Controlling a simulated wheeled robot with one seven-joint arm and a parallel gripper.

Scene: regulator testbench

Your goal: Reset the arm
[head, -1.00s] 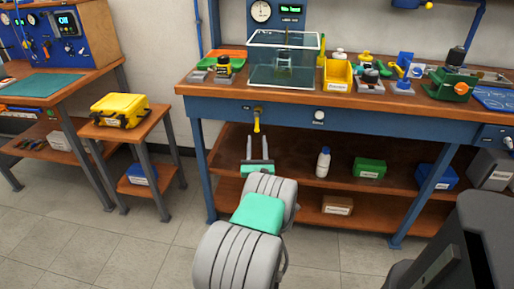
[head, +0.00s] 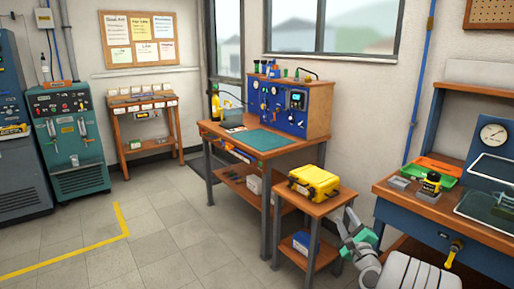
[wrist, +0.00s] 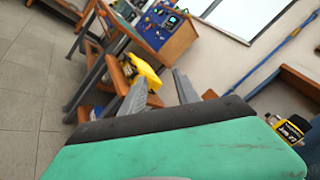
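My gripper (head: 347,230) shows at the lower right of the head view, beside the small side table and left of the blue workbench. Its green body and two grey fingers are visible. In the wrist view the two fingers (wrist: 160,85) stand apart with nothing between them, so it is open and empty. My arm is partly cut off by the bottom edge of the head view.
A yellow case (head: 314,182) sits on the side table (head: 322,207), close to my gripper. The blue workbench (head: 410,222) with a yellow-handled valve (head: 453,253) is at the right. A desk with a blue panel (head: 283,108) stands behind. The floor (head: 165,235) at left is clear.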

